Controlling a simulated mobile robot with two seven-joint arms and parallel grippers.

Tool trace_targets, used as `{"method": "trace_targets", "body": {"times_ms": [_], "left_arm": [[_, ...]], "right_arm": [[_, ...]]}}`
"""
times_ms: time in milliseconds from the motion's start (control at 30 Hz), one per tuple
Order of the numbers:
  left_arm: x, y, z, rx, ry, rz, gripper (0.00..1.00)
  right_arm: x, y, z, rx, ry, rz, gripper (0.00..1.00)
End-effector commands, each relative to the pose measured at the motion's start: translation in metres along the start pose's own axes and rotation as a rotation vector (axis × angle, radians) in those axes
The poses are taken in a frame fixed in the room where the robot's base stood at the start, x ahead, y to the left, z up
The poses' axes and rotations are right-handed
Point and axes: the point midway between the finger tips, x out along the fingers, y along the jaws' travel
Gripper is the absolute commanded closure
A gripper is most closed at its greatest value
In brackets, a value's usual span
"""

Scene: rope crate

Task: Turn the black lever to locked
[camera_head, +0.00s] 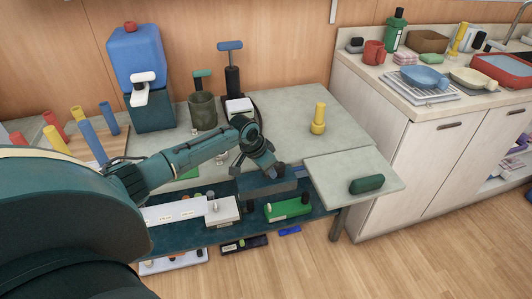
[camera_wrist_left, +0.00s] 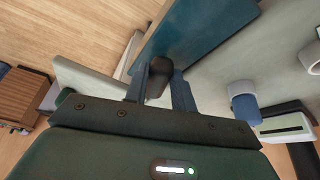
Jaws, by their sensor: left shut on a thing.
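The black lever (camera_wrist_left: 159,72) shows in the left wrist view as a dark, rounded grip between my left fingers, beside a blue panel (camera_wrist_left: 195,35). My left gripper (camera_wrist_left: 160,88) is shut on it. In the head view my left gripper (camera_head: 258,172) points down at the front edge of the grey-green workbench (camera_head: 285,110), where its fingers and wrist hide most of the lever. The lever's full angle and any locked mark cannot be made out. My right gripper is in neither view.
Below the front edge, a blue shelf (camera_head: 325,208) holds a green device (camera_head: 285,211) and a white box with a black knob (camera_head: 222,212). A side leaf with a dark green case (camera_head: 367,184) juts out right.

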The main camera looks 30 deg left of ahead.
Motion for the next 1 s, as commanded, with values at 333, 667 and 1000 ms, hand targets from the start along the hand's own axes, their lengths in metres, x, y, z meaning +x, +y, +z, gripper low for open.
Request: {"method": "trace_targets", "body": {"times_ms": [333,667,1000], "left_arm": [[-0.005,0.018,-0.005,-0.299,-0.003,-0.119,0.97],[0.0,0.027,-0.008,-0.511,-0.001,-0.208,0.97],[0.003,0.029,-0.01,-0.605,0.0,-0.249,0.97]], "right_arm": [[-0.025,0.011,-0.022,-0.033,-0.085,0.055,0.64],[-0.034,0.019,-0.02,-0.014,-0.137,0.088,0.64],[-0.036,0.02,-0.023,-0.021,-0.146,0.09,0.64]]}}
